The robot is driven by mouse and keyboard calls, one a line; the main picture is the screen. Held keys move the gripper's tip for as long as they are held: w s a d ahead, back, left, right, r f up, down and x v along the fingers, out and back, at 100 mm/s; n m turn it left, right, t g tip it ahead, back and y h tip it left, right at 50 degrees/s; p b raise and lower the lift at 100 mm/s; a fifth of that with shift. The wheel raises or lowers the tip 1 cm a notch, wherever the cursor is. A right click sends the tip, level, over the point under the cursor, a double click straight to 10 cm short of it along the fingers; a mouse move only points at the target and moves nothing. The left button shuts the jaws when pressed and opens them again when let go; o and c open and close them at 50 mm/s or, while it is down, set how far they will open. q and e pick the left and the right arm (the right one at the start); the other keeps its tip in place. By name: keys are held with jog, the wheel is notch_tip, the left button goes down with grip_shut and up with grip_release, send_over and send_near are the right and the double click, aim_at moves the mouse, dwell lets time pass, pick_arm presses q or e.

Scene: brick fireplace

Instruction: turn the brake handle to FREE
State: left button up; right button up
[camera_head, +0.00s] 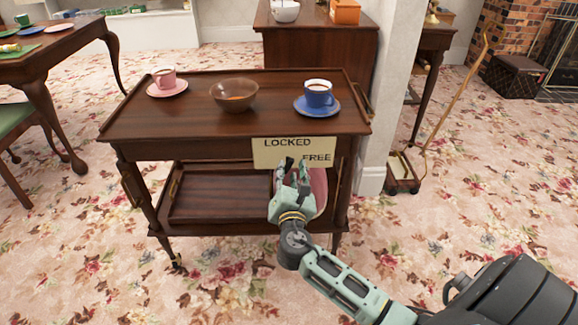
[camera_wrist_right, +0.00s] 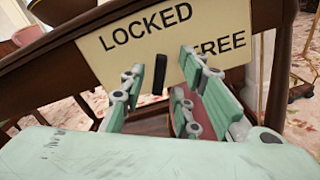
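The cream sign (camera_head: 268,152) with LOCKED and FREE is on the front right of the dark wooden trolley (camera_head: 200,118); in the right wrist view the sign (camera_wrist_right: 112,62) fills the upper middle. A short dark upright bar, which looks like the brake handle (camera_wrist_right: 159,74), stands at the sign's lower part, below LOCKED and left of FREE. My right gripper (camera_head: 293,166) is in front of the sign. Its fingers are apart, one on each side of the bar in the wrist view; contact is not visible. In the head view the gripper hides the bar. My left gripper is not in view.
On the trolley top stand a pink cup (camera_head: 165,79) on a saucer, a brown bowl (camera_head: 234,96) and a blue cup (camera_head: 319,94) on a saucer. A reddish rounded thing (camera_head: 319,186) shows behind my gripper. A white wall edge (camera_head: 375,150) stands to the right.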

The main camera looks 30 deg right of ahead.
aim_at(289, 167)
jog(key=shift+x, duration=1.65)
jog(key=shift+c, duration=0.3)
grip_shut()
